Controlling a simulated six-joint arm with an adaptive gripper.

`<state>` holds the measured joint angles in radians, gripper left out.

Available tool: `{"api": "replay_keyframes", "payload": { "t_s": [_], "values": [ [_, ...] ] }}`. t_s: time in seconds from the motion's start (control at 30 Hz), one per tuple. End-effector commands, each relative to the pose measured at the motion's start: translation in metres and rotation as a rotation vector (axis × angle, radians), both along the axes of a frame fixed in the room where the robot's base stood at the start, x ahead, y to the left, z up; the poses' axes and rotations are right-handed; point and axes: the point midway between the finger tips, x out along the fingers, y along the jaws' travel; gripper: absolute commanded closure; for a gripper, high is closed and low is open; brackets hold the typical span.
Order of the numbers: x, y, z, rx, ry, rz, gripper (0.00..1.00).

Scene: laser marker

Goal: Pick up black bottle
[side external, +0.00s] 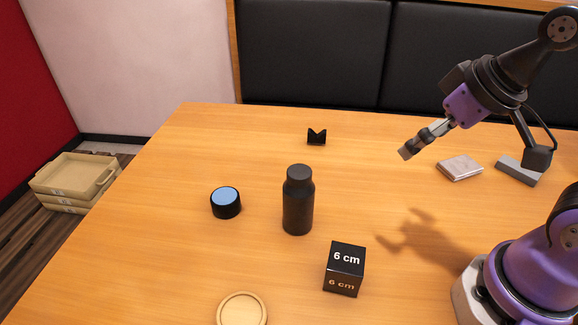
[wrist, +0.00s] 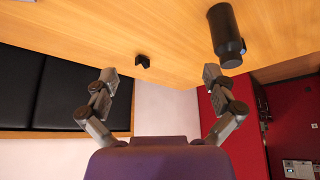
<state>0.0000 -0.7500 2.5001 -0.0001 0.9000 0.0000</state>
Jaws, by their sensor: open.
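The black bottle (side external: 298,205) stands upright on the wooden table, near the middle in the side view. In the wrist view the bottle (wrist: 226,36) shows at the upper right, beyond the right finger. My gripper (side external: 406,153) is above the table, to the right of the bottle and apart from it. In the wrist view my gripper (wrist: 160,78) has its two fingers spread wide with nothing between them.
A black 6 cm cube (side external: 344,268) sits in front of the bottle. A blue-topped black cylinder (side external: 226,202) stands to its left. A small black notched block (side external: 316,136) is behind. A wooden disc (side external: 242,309) lies at the front. Pale blocks (side external: 460,167) lie right.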

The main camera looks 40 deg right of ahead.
Motion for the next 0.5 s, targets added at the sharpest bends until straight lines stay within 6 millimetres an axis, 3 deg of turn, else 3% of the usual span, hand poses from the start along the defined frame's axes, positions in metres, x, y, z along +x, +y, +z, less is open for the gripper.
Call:
{"api": "replay_keyframes", "payload": {
  "t_s": [0.3, 0.37, 0.5],
  "values": [
    [0.006, 0.005, 0.001, 0.001, 0.007, 0.022, 0.0],
    [0.014, 0.013, 0.003, 0.001, 0.018, 0.056, 0.0],
    [0.046, 0.051, 0.003, -0.003, 0.056, 0.179, 0.0]
  ]
}}
